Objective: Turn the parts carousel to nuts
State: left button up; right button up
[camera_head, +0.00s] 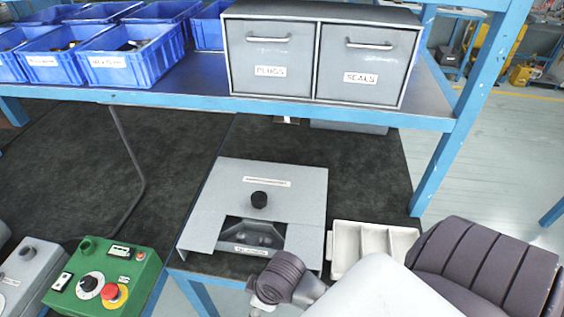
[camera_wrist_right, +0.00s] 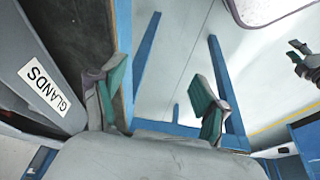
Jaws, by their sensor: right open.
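The parts carousel (camera_head: 294,203) is a grey flat-topped housing on the bench, with a black knob (camera_head: 259,200) on top and a dark window in front of it. A small label sits at the window's front edge, too small to read in the head view. In the right wrist view, a grey surface at the left carries a label reading GLANDS (camera_wrist_right: 43,89). My right gripper (camera_wrist_right: 158,78) is open and empty beside that surface, its green-padded fingers wide apart. A dark gripper shape, seemingly my left gripper (camera_wrist_right: 304,60), shows small at the right edge; its jaws are unclear.
A pale divided tray (camera_head: 345,250) stands right of the carousel, partly behind my arm. A green control box (camera_head: 103,278) with a red button is at the lower left. A shelf above holds blue bins (camera_head: 130,55) and grey PLUGS and SEALS drawers (camera_head: 318,55). Dark mat between is clear.

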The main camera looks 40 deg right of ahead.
jog(key=s+d+f+m+h, duration=0.1)
jog(key=s+d+f+m, duration=0.2)
jog(key=s+m, duration=0.1)
jog(key=shift+s+d+m, duration=0.2)
jog(key=shift+s+m, duration=0.1)
jog(key=shift+s, duration=0.3)
